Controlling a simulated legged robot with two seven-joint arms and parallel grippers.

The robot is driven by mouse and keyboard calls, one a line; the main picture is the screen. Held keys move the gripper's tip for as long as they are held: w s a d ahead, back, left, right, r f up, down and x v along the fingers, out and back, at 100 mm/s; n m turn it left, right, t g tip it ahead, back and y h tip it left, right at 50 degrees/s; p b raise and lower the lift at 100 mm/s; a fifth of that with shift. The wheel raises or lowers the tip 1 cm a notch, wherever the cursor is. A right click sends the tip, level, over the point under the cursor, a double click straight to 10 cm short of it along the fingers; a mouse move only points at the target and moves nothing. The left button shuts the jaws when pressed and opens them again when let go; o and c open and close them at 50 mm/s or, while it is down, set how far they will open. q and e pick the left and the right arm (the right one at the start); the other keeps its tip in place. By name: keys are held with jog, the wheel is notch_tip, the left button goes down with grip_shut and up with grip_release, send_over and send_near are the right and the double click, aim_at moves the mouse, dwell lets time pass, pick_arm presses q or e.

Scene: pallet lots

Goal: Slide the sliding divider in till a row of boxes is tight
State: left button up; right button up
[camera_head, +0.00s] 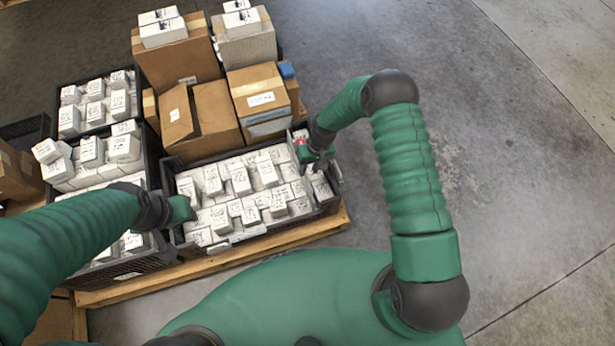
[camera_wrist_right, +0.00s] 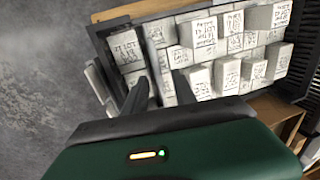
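A black crate (camera_head: 328,207) holds rows of white labelled boxes (camera_head: 240,180). My right gripper (camera_head: 322,158) is over that end. In the right wrist view its two dark fingers (camera_wrist_right: 162,92) are apart, with white boxes showing between and beyond them. I cannot tell whether they touch the plate. My left gripper (camera_head: 188,210) is at the crate's left end; its fingers are not clear.
The crate stands on a wooden pallet (camera_head: 285,236). Cardboard boxes (camera_head: 200,120) are stacked behind it. Another black crate of white boxes (camera_head: 95,152) stands to the left, partly behind my left arm. The concrete floor (camera_head: 500,150) at right is clear.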

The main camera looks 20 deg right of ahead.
aim_at(307, 177)
jog(key=f, duration=0.2)
jog(key=f+b, duration=0.1)
jog(key=shift+a+f, duration=0.2)
jog(key=shift+f, duration=0.15)
jog(key=shift+d+f, duration=0.1)
jog(key=shift+f, duration=0.25)
jog(key=c, duration=0.4)
grip_shut()
dwell(0.4)
